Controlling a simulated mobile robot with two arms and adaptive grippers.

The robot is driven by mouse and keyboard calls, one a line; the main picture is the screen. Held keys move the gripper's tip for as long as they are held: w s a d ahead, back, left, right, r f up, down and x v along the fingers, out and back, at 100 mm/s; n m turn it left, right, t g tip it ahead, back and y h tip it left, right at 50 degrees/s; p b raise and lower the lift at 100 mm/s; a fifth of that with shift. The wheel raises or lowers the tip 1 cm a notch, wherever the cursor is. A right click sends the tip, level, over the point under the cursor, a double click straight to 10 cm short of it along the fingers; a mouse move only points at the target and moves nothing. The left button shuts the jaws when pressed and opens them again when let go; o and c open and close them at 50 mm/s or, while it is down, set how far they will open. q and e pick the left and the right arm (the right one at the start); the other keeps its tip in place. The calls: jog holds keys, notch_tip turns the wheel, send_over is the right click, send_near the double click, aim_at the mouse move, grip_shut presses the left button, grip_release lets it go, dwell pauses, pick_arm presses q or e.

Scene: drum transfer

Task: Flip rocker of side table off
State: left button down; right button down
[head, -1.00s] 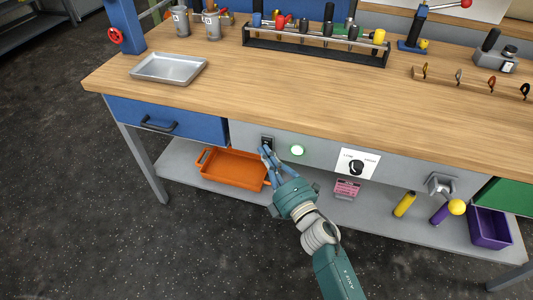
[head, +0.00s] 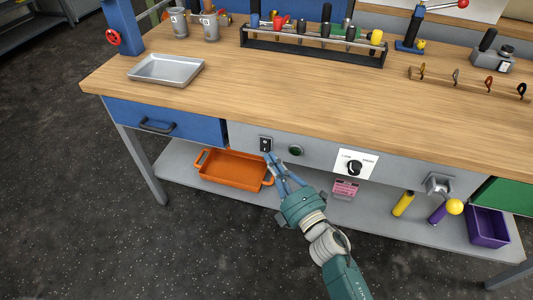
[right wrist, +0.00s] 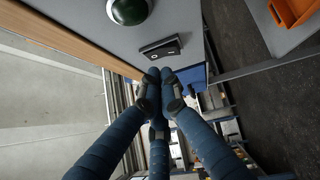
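The rocker switch (head: 266,144) is a small black switch on the grey front panel of the side table (head: 210,128), right of the blue drawer. It also shows in the right wrist view (right wrist: 160,47). The round lamp (head: 296,150) right of it is dark green and unlit; it also shows in the right wrist view (right wrist: 130,10). My right gripper (head: 271,158) is just below and in front of the rocker, apart from it. In the right wrist view its fingertips (right wrist: 161,76) are together with nothing between them. My left gripper is not in view.
A dial (head: 355,167) on a white plate and a grey fixture (head: 438,185) are farther right on the panel. An orange tray (head: 232,170), a pink item (head: 345,189) and a purple bin (head: 488,227) are on the lower shelf. A metal tray (head: 166,69) stands on the tabletop.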

jog(key=r+v, duration=0.1)
jog(key=v, duration=0.7)
jog(key=shift+f, duration=0.45)
jog(key=shift+d, duration=0.1)
